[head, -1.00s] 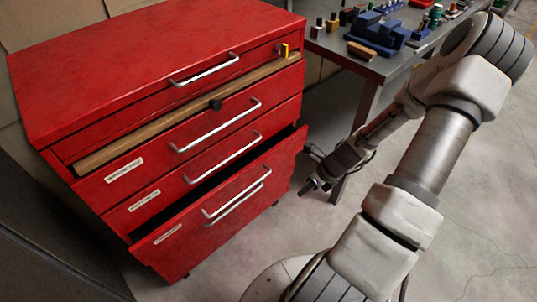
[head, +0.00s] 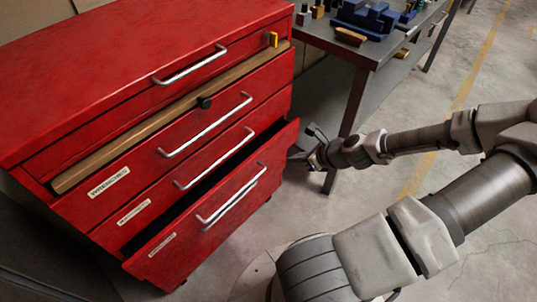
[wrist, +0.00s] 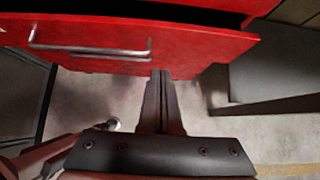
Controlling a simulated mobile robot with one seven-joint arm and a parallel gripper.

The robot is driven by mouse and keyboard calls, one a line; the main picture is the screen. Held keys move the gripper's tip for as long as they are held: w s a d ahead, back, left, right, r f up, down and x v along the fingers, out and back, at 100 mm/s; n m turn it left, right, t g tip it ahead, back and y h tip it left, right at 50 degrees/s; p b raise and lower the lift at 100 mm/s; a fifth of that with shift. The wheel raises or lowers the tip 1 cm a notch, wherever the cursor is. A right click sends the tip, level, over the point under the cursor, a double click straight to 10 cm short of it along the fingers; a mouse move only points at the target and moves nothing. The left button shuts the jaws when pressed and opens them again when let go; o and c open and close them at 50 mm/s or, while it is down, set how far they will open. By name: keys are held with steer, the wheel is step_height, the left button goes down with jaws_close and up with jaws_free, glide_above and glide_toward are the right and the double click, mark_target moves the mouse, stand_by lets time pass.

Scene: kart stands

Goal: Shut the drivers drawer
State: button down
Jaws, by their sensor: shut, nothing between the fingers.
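The red tool cabinet (head: 150,55) stands at the left with several drawers. Its lowest visible drawer (head: 165,250) is pulled out, with a dark gap above its front; the drawers above look shut. The open drawer's label is too small to read, so I cannot tell if it says drivers. Two silver bars (head: 228,205) show on its front. My gripper (head: 303,156) is shut and empty, just beyond the drawer front's right end. In the wrist view, the closed fingers (wrist: 160,76) point at the lower edge of the red drawer front (wrist: 195,50); contact cannot be told.
A grey metal workbench (head: 385,50) with blue and wooden items stands behind the gripper, its leg (head: 345,125) close by. A wooden strip (head: 150,125) with a black knob crosses the cabinet front. Concrete floor (head: 400,185) is open at the right.

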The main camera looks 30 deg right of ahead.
mark_target(262, 154)
steer(key=shift+w+a+f+b, duration=0.5)
steer(key=shift+w+f+b, duration=0.4)
steer(key=shift+w, duration=0.65)
steer(key=shift+w+a+f+b, duration=0.6)
steer(key=shift+w+f, duration=0.45)
steer(key=shift+w, duration=0.55)
steer(key=shift+w+a+f+b, duration=0.4)
steer(key=shift+w+f+b, duration=0.5)
steer(key=shift+w, duration=0.65)
steer(key=shift+w+a+p, duration=0.1)
steer(key=shift+w+p, duration=0.1)
steer(key=shift+p, duration=0.1)
steer(key=shift+w+a+p, duration=0.25)
steer(key=shift+w+p, duration=0.05)
steer(key=shift+w, duration=0.5)
steer(key=shift+w+a+p, duration=0.25)
steer(key=shift+w+p, duration=0.1)
steer(key=shift+w, duration=0.4)
steer(key=shift+w+a+p, duration=0.25)
steer(key=shift+w+p, duration=0.05)
steer(key=shift+w, duration=0.5)
steer(key=shift+w+r, duration=0.1)
